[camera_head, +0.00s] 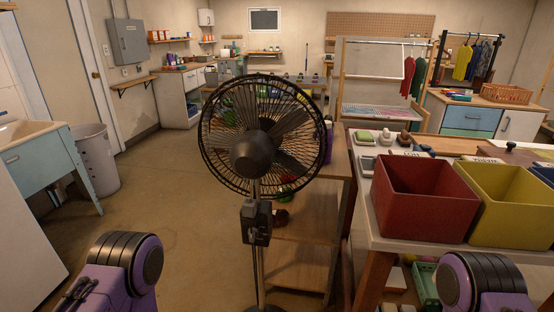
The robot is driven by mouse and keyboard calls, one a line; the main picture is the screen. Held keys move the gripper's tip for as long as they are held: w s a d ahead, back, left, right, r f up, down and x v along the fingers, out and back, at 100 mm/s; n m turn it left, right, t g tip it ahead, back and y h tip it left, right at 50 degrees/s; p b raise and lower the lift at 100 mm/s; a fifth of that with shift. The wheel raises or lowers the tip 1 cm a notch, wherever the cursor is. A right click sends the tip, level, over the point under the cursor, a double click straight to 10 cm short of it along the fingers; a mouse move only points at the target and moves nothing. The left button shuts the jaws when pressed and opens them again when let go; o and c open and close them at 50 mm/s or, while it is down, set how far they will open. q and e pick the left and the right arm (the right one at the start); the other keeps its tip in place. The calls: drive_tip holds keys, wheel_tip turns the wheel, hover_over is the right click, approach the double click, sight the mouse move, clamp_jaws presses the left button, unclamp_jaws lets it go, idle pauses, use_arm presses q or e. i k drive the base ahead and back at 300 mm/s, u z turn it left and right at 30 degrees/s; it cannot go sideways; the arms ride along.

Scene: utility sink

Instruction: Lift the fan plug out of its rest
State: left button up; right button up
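A black pedestal fan (262,137) stands upright in the middle of the head view, with a round wire cage and a metal pole (260,270). A dark block (256,222) is fixed on the pole below the cage. I cannot tell whether this block is the plug's rest, and I cannot make out the plug itself. Purple and black parts of my own arms show at the bottom left and bottom right, both apart from the fan. Neither gripper's fingers show in the view.
A table with a red bin (420,200) and a yellow bin (515,207) stands right of the fan. A low wooden shelf (305,262) is just behind the pole. A sink (35,135) and grey trash can (95,160) are at left. The floor left of the fan is clear.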

sight(249, 204)
drive_tip(key=z, duration=1.85)
drive_tip(key=k, duration=0.85)
drive_tip(key=u, duration=0.6)
